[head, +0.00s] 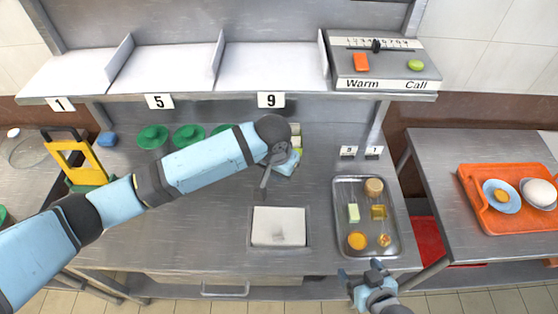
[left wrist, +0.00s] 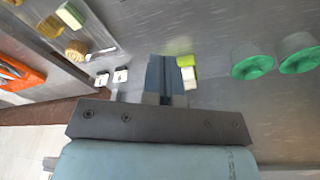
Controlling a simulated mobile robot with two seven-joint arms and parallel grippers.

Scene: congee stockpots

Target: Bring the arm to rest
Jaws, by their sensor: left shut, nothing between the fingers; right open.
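My left arm reaches in from the left across the steel counter (head: 220,225) in the head view. Its gripper (head: 284,163) is over the back middle of the counter, partly hidden by its own wrist. In the left wrist view the left gripper's fingers (left wrist: 166,76) are together with nothing between them. A small green and white block (left wrist: 188,70) shows beside the fingertips there; whether they touch is unclear. My right gripper (head: 364,272) is open and empty at the counter's front edge, just in front of the metal tray (head: 337,215).
The metal tray holds several small food items. A white-covered square (head: 279,227) lies left of it. Green round lids (head: 152,136) and a yellow-handled holder (head: 72,160) stand at left. An orange tray (head: 478,203) sits on the right table. Numbered shelves and a Warm/Call panel (head: 383,65) are behind.

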